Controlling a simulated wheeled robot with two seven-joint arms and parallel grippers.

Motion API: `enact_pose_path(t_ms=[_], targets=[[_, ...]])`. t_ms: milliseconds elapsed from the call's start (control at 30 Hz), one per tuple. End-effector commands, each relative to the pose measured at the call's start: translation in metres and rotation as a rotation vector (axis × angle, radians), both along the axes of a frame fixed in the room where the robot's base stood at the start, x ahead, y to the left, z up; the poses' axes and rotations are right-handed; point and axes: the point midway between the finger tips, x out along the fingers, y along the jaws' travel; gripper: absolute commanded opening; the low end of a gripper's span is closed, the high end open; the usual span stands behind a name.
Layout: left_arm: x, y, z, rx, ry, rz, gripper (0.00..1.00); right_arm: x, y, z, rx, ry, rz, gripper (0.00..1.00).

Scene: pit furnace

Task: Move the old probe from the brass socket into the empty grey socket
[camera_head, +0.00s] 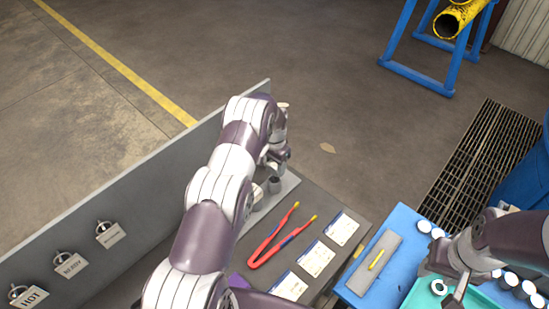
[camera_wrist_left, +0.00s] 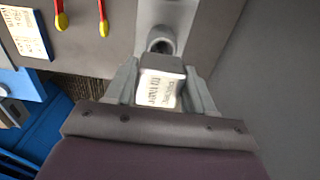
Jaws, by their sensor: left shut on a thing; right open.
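The left gripper (camera_head: 276,160) is over the grey strip behind the dark table, mostly hidden by its arm in the head view. In the left wrist view, the left gripper (camera_wrist_left: 160,67) is shut on a grey block with a white printed label (camera_wrist_left: 158,90), which I take as the old probe's head. A round grey socket (camera_wrist_left: 161,42) shows just beyond the block; I cannot tell whether the probe is in it. In the head view a small grey socket (camera_head: 274,184) stands beside the arm. The brass socket cannot be made out. The right gripper (camera_head: 455,294) is open at the lower right.
Red-and-blue tongs (camera_head: 270,247) and several white cards (camera_head: 316,259) lie on the dark table. A grey upright panel (camera_head: 140,214) runs behind it, with hanging tags.

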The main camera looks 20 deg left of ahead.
Motion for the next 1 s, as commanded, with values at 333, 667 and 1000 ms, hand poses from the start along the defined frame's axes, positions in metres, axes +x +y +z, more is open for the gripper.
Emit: enact_pose_path(t_ms=[333, 667, 1000], targets=[[0.001, 0.0, -0.036, 0.001, -0.003, 0.001, 0.18, 0.0, 0.0, -0.02, 0.0, -0.001, 0.0, 0.43], [0.001, 0.0, -0.035, 0.001, -0.003, 0.001, 0.18, 0.0, 0.0, -0.019, 0.0, -0.001, 0.0, 0.43], [-0.002, 0.001, -0.034, 0.001, -0.003, 0.001, 0.18, 0.0, 0.0, -0.019, 0.0, -0.001, 0.0, 0.43]])
